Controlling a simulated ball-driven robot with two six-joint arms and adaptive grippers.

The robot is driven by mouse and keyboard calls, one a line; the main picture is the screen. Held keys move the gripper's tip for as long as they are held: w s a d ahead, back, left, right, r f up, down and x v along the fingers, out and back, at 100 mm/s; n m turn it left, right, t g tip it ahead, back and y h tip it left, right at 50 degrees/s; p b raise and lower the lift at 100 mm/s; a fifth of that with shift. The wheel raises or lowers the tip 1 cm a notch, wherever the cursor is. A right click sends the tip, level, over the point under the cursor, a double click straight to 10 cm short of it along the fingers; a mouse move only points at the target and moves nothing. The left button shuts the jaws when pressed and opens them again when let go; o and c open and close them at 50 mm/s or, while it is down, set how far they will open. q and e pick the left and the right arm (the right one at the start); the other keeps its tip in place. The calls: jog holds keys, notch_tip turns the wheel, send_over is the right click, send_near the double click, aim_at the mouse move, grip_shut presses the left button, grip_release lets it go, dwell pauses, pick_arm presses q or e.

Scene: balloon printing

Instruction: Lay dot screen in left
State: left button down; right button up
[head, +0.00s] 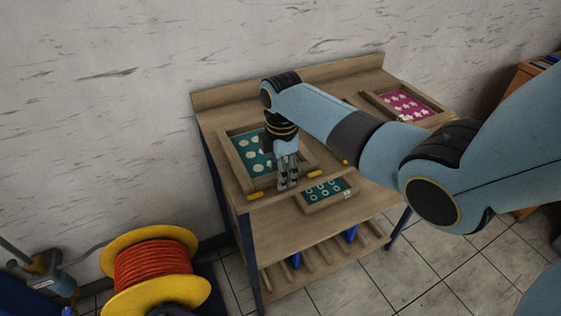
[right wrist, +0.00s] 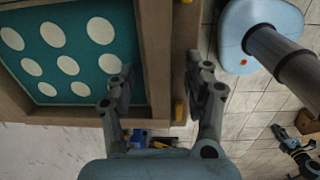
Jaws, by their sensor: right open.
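The dot screen (head: 248,152), a teal sheet with white dots in a wooden frame, lies flat at the left of the wooden table. It also shows at upper left in the right wrist view (right wrist: 75,65). My right gripper (head: 287,186) is pointing down over the front right part of the screen's frame, hiding part of it. In the right wrist view its fingers are apart, with the wooden edge and a yellow piece visible between them; I see nothing held. A dark jointed part at lower right of the right wrist view looks like my left gripper (right wrist: 292,145); its jaws are too small to read.
A small teal ring screen (head: 325,190) sits at the table's front edge. A magenta screen (head: 409,105) lies at the back right. Yellow pieces (head: 255,195) line the front edge. A yellow reel of orange cable (head: 152,264) stands on the floor at left.

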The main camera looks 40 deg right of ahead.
notch_tip(320, 180, up, 12)
jog(key=shift+s, duration=0.15)
dwell(0.7)
jog(key=s+a+f+m+g+b, duration=0.1)
jog(key=s+f+b, duration=0.3)
jog(key=s+f, duration=0.6)
jog(key=s+f+m+g+b, duration=0.15)
jog(key=s+f+b, duration=0.35)
jog(key=f, duration=1)
jog(key=s+a+f+m+g+b, duration=0.15)
jog(key=s+f+b, duration=0.25)
jog(key=s+f, duration=0.65)
jog(key=s+f+m+t+b, duration=0.2)
jog(key=s+f+m+b, duration=0.4)
jog(key=s+f, duration=1.5)
notch_tip(320, 180, down, 2)
jog(key=m, duration=0.2)
jog(key=shift+s+m+t+h, duration=0.2)
jog(key=shift+m+t+h, duration=0.2)
jog(key=w+m+t, duration=0.1)
jog(key=w+m, duration=0.1)
jog(key=shift+w+d+f+t, duration=0.1)
jog(key=shift+w+d+t, duration=0.05)
jog(key=shift+w+t, duration=0.25)
jog(key=shift+c, duration=0.3)
